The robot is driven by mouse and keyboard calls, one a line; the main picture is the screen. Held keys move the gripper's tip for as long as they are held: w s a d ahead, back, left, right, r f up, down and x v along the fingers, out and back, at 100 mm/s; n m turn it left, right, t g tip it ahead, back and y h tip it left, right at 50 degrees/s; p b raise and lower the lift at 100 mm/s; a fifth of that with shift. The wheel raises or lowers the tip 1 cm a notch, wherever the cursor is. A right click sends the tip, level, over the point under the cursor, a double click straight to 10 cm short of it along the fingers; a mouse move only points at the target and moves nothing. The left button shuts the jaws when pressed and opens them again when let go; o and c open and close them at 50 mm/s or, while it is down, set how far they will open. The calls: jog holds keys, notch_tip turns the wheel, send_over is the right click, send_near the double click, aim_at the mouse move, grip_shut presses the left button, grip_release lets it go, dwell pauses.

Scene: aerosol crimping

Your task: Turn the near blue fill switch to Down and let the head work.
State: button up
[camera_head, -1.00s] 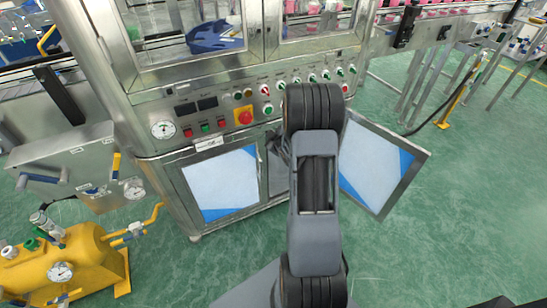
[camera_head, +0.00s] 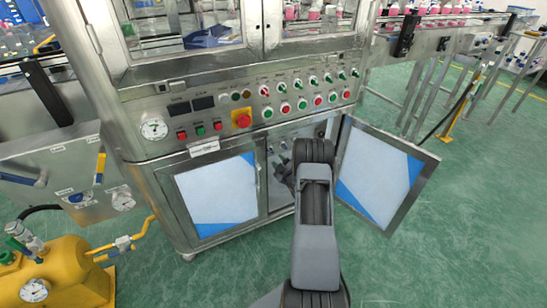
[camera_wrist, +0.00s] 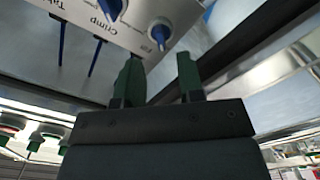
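In the wrist view a blue switch (camera_wrist: 160,34) sits on a pale labelled panel (camera_wrist: 135,22), just beyond the gap between my fingertips. Its label is only partly readable. In the head view my gripper (camera_head: 284,174) is at the open cabinet bay, mostly hidden by my arm, and the blue switches cannot be made out there.
An open cabinet door (camera_head: 380,180) stands right of my arm, and a closed one (camera_head: 217,188) is on the left. Above is a control panel (camera_head: 300,92) with buttons and a red emergency stop (camera_head: 241,118). Long blue parts (camera_wrist: 97,57) hang near the labelled panel.

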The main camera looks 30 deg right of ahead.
aim_at(271, 151)
jog(key=shift+w+d+b, duration=0.2)
jog(key=shift+w+b, duration=0.05)
jog(key=shift+w, duration=1.15)
jog(key=shift+w+d+b, duration=0.2)
jog(key=shift+w+b, duration=0.05)
jog(key=shift+w, duration=1.1)
grip_shut()
